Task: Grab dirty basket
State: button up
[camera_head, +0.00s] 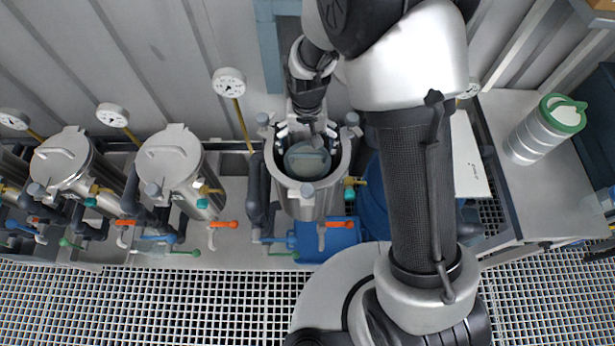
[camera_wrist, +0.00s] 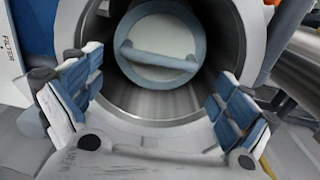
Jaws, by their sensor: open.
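The dirty basket (camera_head: 306,160) sits inside the open middle vessel (camera_head: 308,200). Its round, pale top has a blue-grey rim and a bar handle across it; the top also shows in the wrist view (camera_wrist: 160,40), down inside the steel bore. The basket's body is hidden by the vessel wall. My gripper (camera_head: 307,128) is over the far side of the vessel mouth. In the wrist view, my gripper (camera_wrist: 155,88) has its padded fingers spread wide at either side of the opening, with nothing between them. The fingers appear apart from the handle.
Two closed vessels (camera_head: 170,160) (camera_head: 62,162) stand to the left, with gauges, pipes and coloured valve levers around them. A container with a green rim (camera_head: 545,130) stands on the right-hand bench (camera_head: 500,190). A blue tray (camera_head: 335,240) lies by the open vessel.

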aim_at(308, 154)
jog(key=f, duration=0.1)
jog(key=f+b, duration=0.1)
jog(key=f, duration=0.3)
jog(key=shift+s, duration=0.25)
jog(key=shift+r, duration=0.15)
jog(key=shift+c, duration=0.2)
jog(key=c, duration=2.2)
